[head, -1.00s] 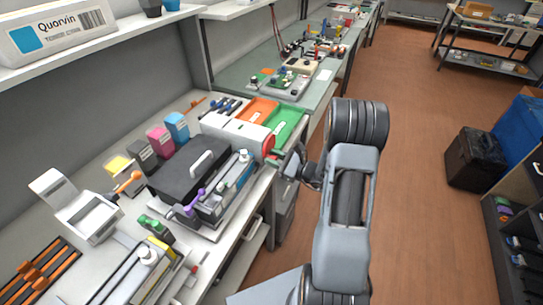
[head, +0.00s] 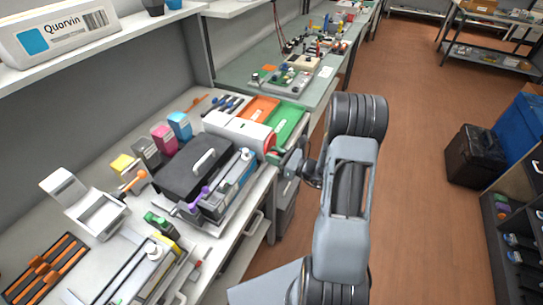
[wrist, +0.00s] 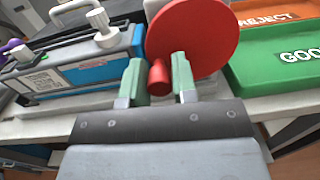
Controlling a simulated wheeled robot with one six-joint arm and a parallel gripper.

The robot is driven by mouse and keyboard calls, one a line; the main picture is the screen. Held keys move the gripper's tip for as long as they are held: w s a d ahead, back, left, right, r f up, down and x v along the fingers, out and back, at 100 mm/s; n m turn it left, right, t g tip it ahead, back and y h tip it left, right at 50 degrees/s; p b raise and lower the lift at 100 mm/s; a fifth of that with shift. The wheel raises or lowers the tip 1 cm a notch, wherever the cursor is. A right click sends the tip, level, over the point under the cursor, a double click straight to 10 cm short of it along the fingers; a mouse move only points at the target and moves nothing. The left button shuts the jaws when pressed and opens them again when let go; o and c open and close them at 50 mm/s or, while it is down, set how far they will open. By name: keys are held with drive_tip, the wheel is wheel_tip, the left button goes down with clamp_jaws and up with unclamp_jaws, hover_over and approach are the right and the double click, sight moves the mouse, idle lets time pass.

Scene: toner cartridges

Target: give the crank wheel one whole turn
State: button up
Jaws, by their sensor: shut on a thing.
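The crank wheel (wrist: 205,30) is a red disc with a short red handle knob (wrist: 157,76) near its lower left edge in the wrist view. My gripper (wrist: 158,82) has its two green fingers on either side of the knob and is shut on it. In the head view the wheel (head: 270,141) shows as a red edge on the right end of a white machine (head: 236,130), and my gripper (head: 283,155) is at its right side. The fingers partly hide the knob there.
A green tray (head: 290,122) and an orange tray (head: 259,108) lie behind the wheel. The bench edge runs just below my gripper.

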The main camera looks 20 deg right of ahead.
drive_tip(key=o, duration=0.9)
drive_tip(key=shift+s, duration=0.1)
drive_tip(key=b+v, duration=0.2)
drive_tip(key=v, duration=1.1)
drive_tip(key=shift+s+d, duration=0.25)
drive_tip(key=shift+s, duration=0.05)
